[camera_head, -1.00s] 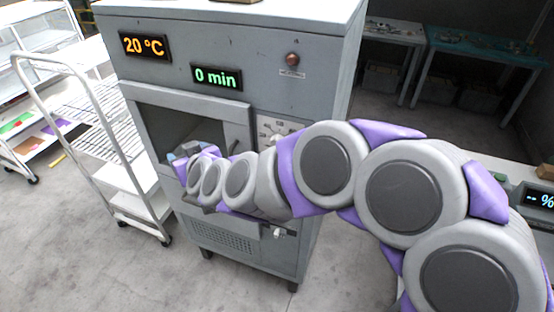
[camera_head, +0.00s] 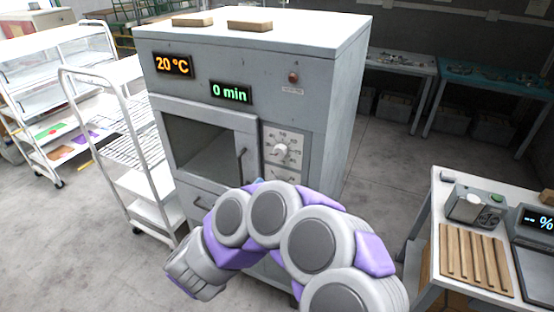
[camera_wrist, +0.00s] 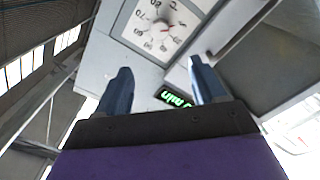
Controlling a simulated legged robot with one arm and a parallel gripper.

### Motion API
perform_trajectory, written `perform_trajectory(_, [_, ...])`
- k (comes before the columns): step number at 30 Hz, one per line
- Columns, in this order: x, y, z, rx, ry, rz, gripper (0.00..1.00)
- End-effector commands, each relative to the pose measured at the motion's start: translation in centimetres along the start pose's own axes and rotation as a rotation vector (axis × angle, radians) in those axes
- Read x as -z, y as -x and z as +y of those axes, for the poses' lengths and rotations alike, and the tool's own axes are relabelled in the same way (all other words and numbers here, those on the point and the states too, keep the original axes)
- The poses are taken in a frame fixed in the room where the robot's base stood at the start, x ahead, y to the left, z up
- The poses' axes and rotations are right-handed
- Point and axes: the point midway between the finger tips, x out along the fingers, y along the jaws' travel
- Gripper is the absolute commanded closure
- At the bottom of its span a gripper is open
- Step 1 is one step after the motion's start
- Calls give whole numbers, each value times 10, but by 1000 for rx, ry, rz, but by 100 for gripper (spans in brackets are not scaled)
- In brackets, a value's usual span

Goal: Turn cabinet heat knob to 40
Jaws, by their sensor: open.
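The grey cabinet (camera_head: 335,90) stands in the middle of the head view, its display reading 20 °C (camera_head: 172,64). The heat knob (camera_head: 280,151) is a pale round knob on a white numbered dial plate, right of the window door. In the wrist view the dial plate (camera_wrist: 143,35) appears turned over at the top, beyond the fingertips, with a small red mark near the knob. I cannot read the exact setting. My gripper (camera_wrist: 160,78) is open and empty, its two blue fingers apart and not touching the knob. My arm largely hides the gripper in the head view.
A vertical door handle (camera_head: 241,165) stands left of the dial. The timer display (camera_head: 230,92) reads 0 min. A second dial plate (camera_head: 283,174) is partly hidden below. A white cart (camera_head: 140,190) stands left. A bench with a slatted wooden board (camera_head: 470,258) is at right.

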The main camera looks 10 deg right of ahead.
Motion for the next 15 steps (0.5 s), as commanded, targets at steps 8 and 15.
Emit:
perform_trajectory(8, [-2, -34, 1, -4, -6, -4, 31])
perform_trajectory(15, [-3, -82, 1, -4, -5, -2, 31])
